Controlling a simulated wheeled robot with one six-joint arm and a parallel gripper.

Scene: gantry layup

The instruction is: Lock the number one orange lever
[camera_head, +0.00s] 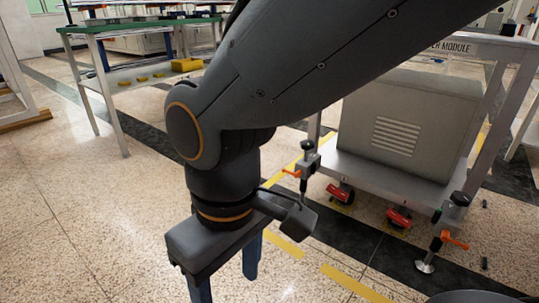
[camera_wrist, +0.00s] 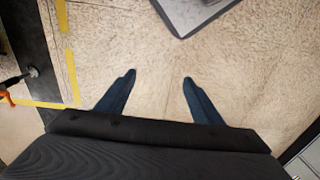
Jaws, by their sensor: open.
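Two orange levers are on the leveling feet of a grey metal cart. One orange lever (camera_head: 291,172) is on the cart's left post, just right of my wrist in the head view. Another orange lever (camera_head: 453,240) is on the right foot, above a round pad. No numbers can be read on them. In the wrist view an orange lever (camera_wrist: 7,98) shows at the far left edge, partly cut off. My gripper (camera_head: 226,279) points down over bare floor, left of the cart, with its fingers apart and empty. In the wrist view both fingers (camera_wrist: 158,78) are spread.
The cart (camera_head: 390,180) carries a grey vented box (camera_head: 410,122) and has red casters (camera_head: 399,218). A green-topped table (camera_head: 140,27) with a yellow item (camera_head: 187,65) stands back left. Yellow tape (camera_head: 284,245) marks the floor. Floor at left is free.

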